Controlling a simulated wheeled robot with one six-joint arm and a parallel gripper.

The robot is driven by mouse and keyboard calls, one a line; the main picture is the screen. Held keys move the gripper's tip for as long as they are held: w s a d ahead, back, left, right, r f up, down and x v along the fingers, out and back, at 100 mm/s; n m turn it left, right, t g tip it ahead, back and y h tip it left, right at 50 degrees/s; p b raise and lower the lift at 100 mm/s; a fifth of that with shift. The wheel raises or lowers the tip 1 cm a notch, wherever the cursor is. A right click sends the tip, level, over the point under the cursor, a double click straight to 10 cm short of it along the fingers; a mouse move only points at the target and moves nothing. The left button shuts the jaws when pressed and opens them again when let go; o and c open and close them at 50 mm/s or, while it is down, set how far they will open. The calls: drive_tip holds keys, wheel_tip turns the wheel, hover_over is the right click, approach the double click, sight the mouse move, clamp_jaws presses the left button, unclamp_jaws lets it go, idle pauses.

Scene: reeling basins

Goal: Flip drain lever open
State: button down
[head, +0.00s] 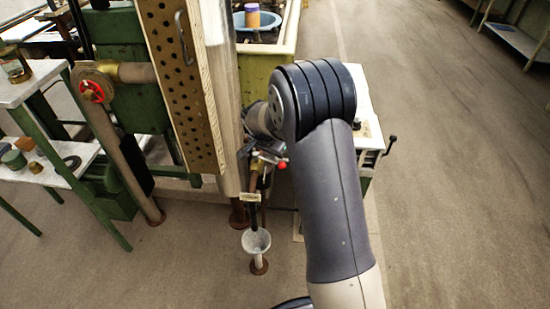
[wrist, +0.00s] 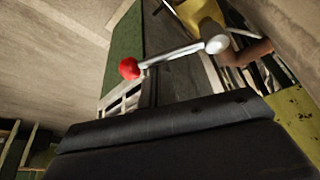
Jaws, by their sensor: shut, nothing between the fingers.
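The drain lever (wrist: 175,56) is a thin metal rod with a red ball knob (wrist: 129,68) at its left end and a pale round hub at its right end, beside a brass-coloured body. In the head view its red knob (head: 282,165) shows just below my wrist, beside the brass valve on the drain pipe. My gripper (head: 262,156) is shut and empty, close to the lever; my arm partly hides it. In the wrist view a dark part of my gripper fills the lower middle, below the lever. I cannot tell whether they touch.
A pale funnel (head: 256,241) stands under the drain pipe. A perforated panel (head: 180,75) and a metal column rise to the left. A red handwheel (head: 93,92) and a green-framed table (head: 45,165) are further left.

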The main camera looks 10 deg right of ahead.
drive_tip(key=s+a+m+g, duration=0.1)
drive_tip(key=a+m, duration=0.1)
drive_tip(key=m, duration=0.2)
drive_tip(key=a+m+g, duration=0.1)
drive_tip(key=a+m, duration=0.1)
drive_tip(key=m, duration=0.1)
drive_tip(key=s+a+m+g+h+b, duration=0.1)
drive_tip(key=a+m, duration=0.1)
drive_tip(key=m, duration=0.2)
drive_tip(key=shift+s+a+m+g, duration=0.15)
drive_tip(key=shift+s+m+g, duration=0.15)
drive_tip(key=shift+a, duration=0.1)
idle(0.6)
drive_tip(key=p, duration=0.2)
approach(267, 160)
drive_tip(key=s+r, duration=0.3)
drive_tip(key=s, duration=0.1)
drive_tip(key=shift+a+r, duration=0.15)
drive_tip(key=shift+a, duration=0.15)
